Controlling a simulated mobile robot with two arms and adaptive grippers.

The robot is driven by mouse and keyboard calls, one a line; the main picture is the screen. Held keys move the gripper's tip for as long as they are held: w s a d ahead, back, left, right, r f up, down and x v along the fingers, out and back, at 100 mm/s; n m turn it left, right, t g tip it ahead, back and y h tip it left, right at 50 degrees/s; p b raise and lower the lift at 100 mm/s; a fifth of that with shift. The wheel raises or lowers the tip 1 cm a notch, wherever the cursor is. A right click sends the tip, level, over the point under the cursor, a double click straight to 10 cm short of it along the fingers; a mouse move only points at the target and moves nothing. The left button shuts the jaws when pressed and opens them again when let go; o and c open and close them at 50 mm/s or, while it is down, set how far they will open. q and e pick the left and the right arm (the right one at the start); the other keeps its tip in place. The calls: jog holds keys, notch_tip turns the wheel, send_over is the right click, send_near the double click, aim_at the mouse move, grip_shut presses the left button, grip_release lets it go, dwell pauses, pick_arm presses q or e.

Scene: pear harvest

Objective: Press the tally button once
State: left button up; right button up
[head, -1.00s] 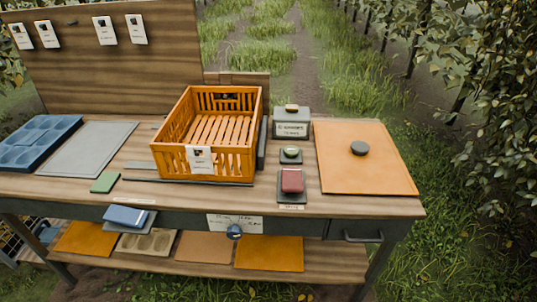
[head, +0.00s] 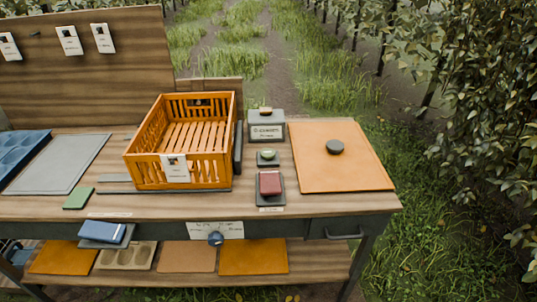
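Several button-like devices stand on the bench to the right of the orange crate; their labels are too small to read, so I cannot tell which is the tally button. A large red button (head: 270,182) sits on a dark base with a small label in front. Behind it is a small green button (head: 268,155) on a dark base. Behind that stands a grey box (head: 266,129) with a text panel on its front and a small tan knob on top. Neither of my grippers is in view.
The orange slatted crate (head: 182,176) stands empty, left of the buttons. An orange mat (head: 337,172) with a dark round puck (head: 335,147) lies to the right. A grey mat (head: 58,166) and blue tray (head: 20,160) are at left. A drawer handle (head: 343,235) projects from the front.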

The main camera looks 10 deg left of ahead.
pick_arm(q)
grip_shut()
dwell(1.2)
